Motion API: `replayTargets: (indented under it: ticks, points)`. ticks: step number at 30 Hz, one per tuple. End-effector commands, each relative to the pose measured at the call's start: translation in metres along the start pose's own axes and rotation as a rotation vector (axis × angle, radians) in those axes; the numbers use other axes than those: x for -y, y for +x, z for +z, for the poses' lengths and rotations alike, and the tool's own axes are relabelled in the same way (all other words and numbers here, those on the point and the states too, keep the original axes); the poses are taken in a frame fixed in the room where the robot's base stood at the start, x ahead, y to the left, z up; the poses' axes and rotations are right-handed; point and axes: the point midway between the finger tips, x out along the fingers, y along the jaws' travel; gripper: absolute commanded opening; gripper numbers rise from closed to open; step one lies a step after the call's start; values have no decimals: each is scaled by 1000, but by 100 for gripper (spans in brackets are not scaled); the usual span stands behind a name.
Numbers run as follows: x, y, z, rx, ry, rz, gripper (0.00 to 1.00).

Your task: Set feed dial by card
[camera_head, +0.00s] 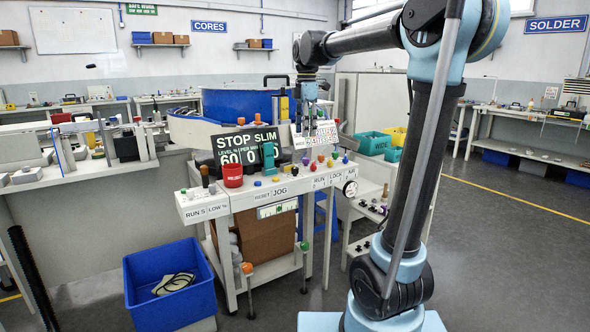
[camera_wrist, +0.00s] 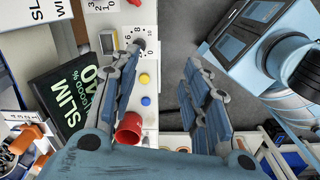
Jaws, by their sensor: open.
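In the wrist view a white dial face with black numbers (camera_wrist: 150,32) lies just past my left fingertip, which hides part of it. I cannot read a feed label on it. In the head view a white card-like panel with red and green print (camera_head: 322,133) stands at the back of the console, too small to read. My gripper (camera_head: 308,112) hangs above the console near this panel. In the wrist view my gripper (camera_wrist: 165,58) has its fingers wide apart with nothing between them.
The console (camera_head: 232,199) carries a dark STOP SLIM display (camera_head: 245,148), a red cup (camera_head: 232,176) and several coloured knobs. A yellow button (camera_wrist: 143,79) and blue button (camera_wrist: 146,101) sit beside my left finger. A blue bin (camera_head: 168,290) stands on the floor; floor at right is clear.

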Motion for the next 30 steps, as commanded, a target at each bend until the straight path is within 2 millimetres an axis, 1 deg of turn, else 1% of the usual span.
replayTargets:
  ticks: [1,3,6,10,13,17,30]
  points:
    - [-13,-5,-7,0,-56,-6,42]
    - [-25,-9,-14,-1,-126,-12,42]
    - [-37,-13,-20,-2,-194,-18,42]
    - [-43,-13,-24,-3,-235,-22,42]
    - [-44,-7,-25,-3,-240,-22,42]
    - [-43,10,-25,-3,-238,-22,42]
    - [-41,87,-24,-3,-237,-22,42]
